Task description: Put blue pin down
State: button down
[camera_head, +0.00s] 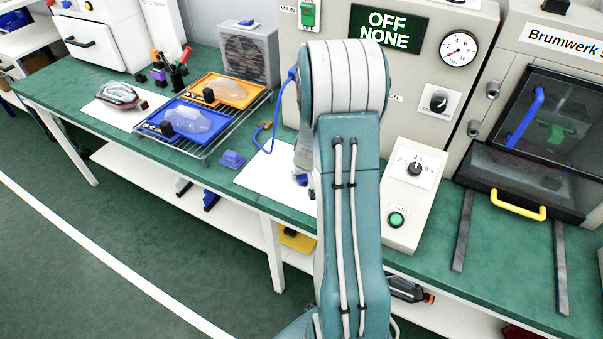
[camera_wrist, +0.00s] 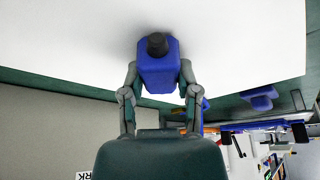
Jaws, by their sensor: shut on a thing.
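The blue pin (camera_wrist: 158,70) is a blue block with a dark round tip. My gripper (camera_wrist: 158,82) is shut on it, with one finger on each side in the wrist view. The tip points at the white sheet (camera_wrist: 70,40); a soft shadow lies close around the tip, but I cannot tell if they touch. In the head view, my arm hides most of the gripper. Only a bit of blue (camera_head: 301,180) shows at the arm's left edge, over the white sheet (camera_head: 277,172) on the green bench.
A separate blue piece (camera_head: 232,159) lies left of the sheet. A wire rack with a blue tray (camera_head: 205,143) and an orange tray (camera_head: 250,98) stands farther left. The control box with a green button (camera_head: 396,219) is right of my arm. Bare bench lies in front of the rack.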

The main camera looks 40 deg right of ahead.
jog(key=shift+c, duration=1.7)
grip_release()
jog(key=s+a+r+n, duration=0.15)
jog(key=a+r, duration=0.25)
jog(key=r, duration=0.4)
jog(key=s+a+r+m, duration=0.1)
jog(key=s+a+r, duration=0.25)
jog(key=r, duration=0.55)
jog(key=s+a+r+n, duration=0.1)
jog(key=s+a+r, duration=0.2)
jog(key=s+a, duration=0.2)
jog(key=s+a+r+n+t+y, duration=0.1)
jog(key=s+a+r, duration=0.3)
jog(key=a, duration=0.4)
jog(key=s+a+r+n, duration=0.2)
jog(key=s+a+r, duration=0.1)
jog(key=s+a, duration=0.2)
jog(key=shift+s+a+r+t+y, duration=0.15)
jog(key=shift+s+a+t+y, duration=0.15)
jog(key=shift+a, duration=0.5)
